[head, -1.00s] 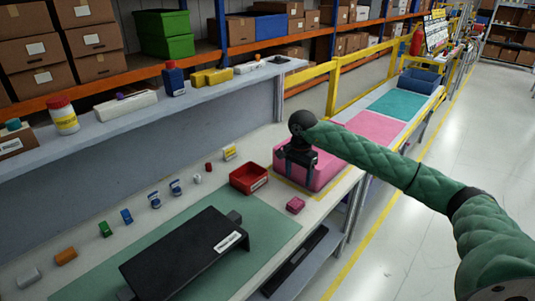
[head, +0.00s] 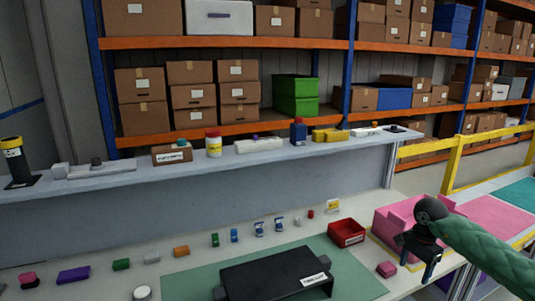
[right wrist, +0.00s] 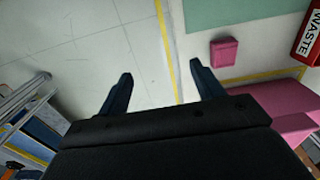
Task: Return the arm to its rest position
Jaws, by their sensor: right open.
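My right arm, in green quilted covering, comes in from the right edge of the head view. Its gripper (head: 417,269) is in front of the pink box (head: 398,213), by the front edge of the bench. In the right wrist view my right gripper (right wrist: 161,73) has its two dark fingers spread with nothing between them. Bare floor and the bench edge with its yellow line lie beyond the fingers. My left gripper does not show in any view.
A small pink block (head: 386,270) lies on the bench left of the gripper. A red tray (head: 346,236) labelled WASTE in the right wrist view (right wrist: 306,42) stands behind it. A black module (head: 275,275) sits on a green mat (head: 350,272). Several small coloured parts line the bench.

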